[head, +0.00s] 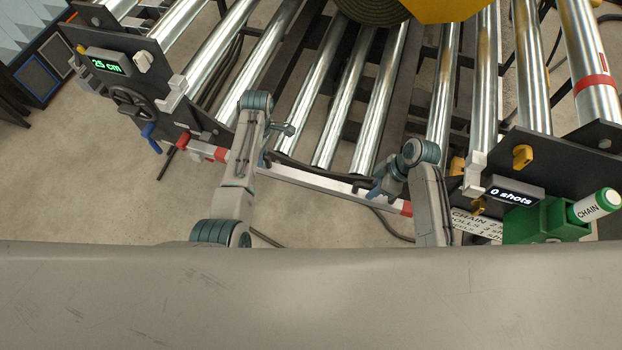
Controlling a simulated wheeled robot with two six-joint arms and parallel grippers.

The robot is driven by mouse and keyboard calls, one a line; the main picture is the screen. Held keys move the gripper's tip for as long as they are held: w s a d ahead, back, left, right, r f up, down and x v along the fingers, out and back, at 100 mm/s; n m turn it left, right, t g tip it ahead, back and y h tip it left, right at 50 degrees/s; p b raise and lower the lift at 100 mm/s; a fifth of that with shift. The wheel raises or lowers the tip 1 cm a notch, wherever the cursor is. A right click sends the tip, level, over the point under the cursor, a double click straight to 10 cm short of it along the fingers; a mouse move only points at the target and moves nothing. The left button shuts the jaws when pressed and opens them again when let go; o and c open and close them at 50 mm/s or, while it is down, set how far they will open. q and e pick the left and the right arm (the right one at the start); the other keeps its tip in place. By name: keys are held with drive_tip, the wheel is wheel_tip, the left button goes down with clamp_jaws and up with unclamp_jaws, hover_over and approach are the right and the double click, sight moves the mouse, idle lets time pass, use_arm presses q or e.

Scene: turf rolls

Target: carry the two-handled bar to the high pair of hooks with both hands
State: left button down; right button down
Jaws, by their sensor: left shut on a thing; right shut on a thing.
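The bar (318,182) is pale with red ends and slants down to the right across the front of the roller conveyor. Its left red end lies near the left side plate, its right red end beside my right arm. My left gripper (266,157) is shut on the bar left of its middle, and my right gripper (376,189) is shut on it near the right end. The grippers and arms hide the handles. Pale bracket-like pieces, on the left side plate (173,94) and the right one (474,174), may be hooks; I cannot tell which pair is high.
Shiny rollers (325,95) fan out behind the bar. A turf roll (372,10) and a yellow part (440,8) show at the top. The left display (107,62) reads 25 cm; the right one (513,193) reads 0 shots. A green CHAIN unit (540,221) stands right.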

use_arm(q)
drive_tip(key=shift+w+r, duration=0.1)
drive_tip(key=shift+r, duration=0.1)
use_arm(e)
drive_tip(key=shift+w+r, duration=0.1)
drive_tip(key=shift+r, duration=0.05)
idle(0.3)
